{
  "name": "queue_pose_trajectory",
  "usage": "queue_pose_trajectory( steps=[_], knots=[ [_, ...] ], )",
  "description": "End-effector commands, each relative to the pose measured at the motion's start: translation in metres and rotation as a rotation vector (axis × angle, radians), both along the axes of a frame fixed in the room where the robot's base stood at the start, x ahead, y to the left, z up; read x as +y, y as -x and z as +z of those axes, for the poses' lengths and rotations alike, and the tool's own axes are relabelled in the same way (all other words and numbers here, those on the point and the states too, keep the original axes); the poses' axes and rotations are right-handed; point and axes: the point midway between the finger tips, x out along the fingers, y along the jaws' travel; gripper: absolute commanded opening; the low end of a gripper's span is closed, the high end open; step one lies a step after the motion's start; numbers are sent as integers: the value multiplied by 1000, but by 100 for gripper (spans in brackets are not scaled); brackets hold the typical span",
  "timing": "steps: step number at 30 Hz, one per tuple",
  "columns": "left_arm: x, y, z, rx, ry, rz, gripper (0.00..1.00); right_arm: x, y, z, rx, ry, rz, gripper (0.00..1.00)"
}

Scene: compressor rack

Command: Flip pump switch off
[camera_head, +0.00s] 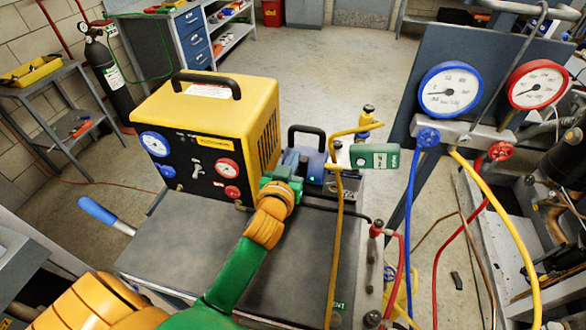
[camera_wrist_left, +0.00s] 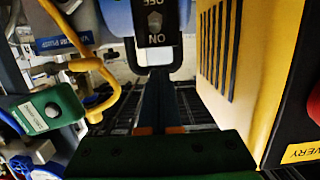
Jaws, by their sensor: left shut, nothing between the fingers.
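The blue vacuum pump (camera_head: 309,157) with a black handle stands on the cart, right of the yellow recovery unit (camera_head: 215,120). In the left wrist view, the black pump switch (camera_wrist_left: 155,22) shows at the top edge with ON and OFF labels, upside down. I cannot tell which way it is tipped. It is hidden in the head view. My left gripper (camera_head: 284,174) is beside the pump, between it and the yellow unit's front right corner. Its fingers (camera_wrist_left: 158,78) are shut and empty, a little short of the switch in the left wrist view. My right gripper is out of view.
A yellow hose with a green gauge box (camera_head: 375,156) stands close right of the pump. The gauge manifold (camera_head: 465,133) with red, blue and yellow hoses is at the right. The cart top (camera_head: 300,265) is mostly clear in front.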

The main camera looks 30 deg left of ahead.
Motion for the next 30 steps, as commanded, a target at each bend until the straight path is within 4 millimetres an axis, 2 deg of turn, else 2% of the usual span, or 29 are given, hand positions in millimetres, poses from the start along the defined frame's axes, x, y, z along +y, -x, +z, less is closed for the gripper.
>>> queue_pose_trajectory(
  steps=[2,3,6,10,23,30],
  knots=[
    [5,-16,-1,-1,-1,1,0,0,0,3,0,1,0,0],
    [3,-12,-11,5,2,1,0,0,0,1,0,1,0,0],
    [1,-3,-25,4,2,-1,0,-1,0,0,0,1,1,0],
    [-1,3,-36,3,2,0,0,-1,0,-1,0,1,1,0],
    [-2,5,-39,-2,2,-1,0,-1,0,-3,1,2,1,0],
    [-2,7,-44,-51,-12,0,0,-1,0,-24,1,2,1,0]
  ],
)
